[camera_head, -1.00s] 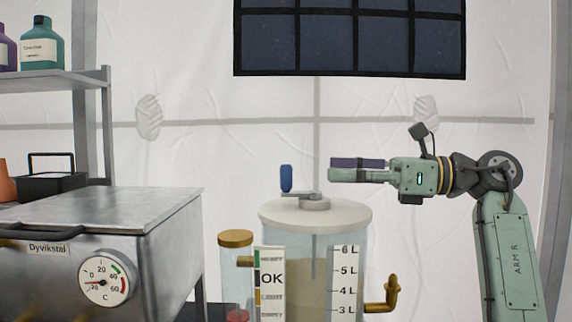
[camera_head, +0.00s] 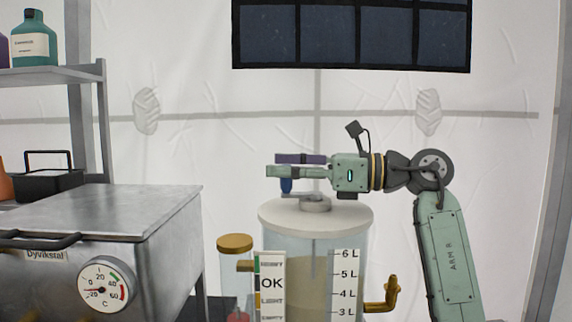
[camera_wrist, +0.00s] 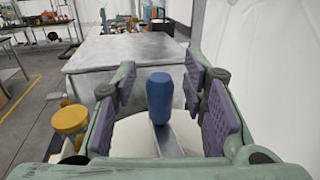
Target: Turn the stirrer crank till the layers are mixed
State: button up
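The stirrer crank has an upright blue handle (camera_wrist: 160,97) on a flat grey arm (camera_head: 300,194) that joins a hub on the tank's pale lid (camera_head: 345,214). The clear tank (camera_head: 315,265) holds beige contents; distinct layers are hard to make out. My gripper (camera_head: 283,165) is at the handle and hides its upper part in the head view. In the wrist view my gripper (camera_wrist: 165,100) is open, with purple pads on both sides of the handle. Gaps show between the pads and the handle.
A metal chest (camera_head: 110,220) with a dial stands left of the tank. A small amber-capped cylinder (camera_head: 235,242) and a label reading OK (camera_head: 272,283) are at the tank's front left. A brass spout (camera_head: 385,296) juts out right. A shelf (camera_head: 50,74) holds bottles.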

grip_shut()
dwell(0.6)
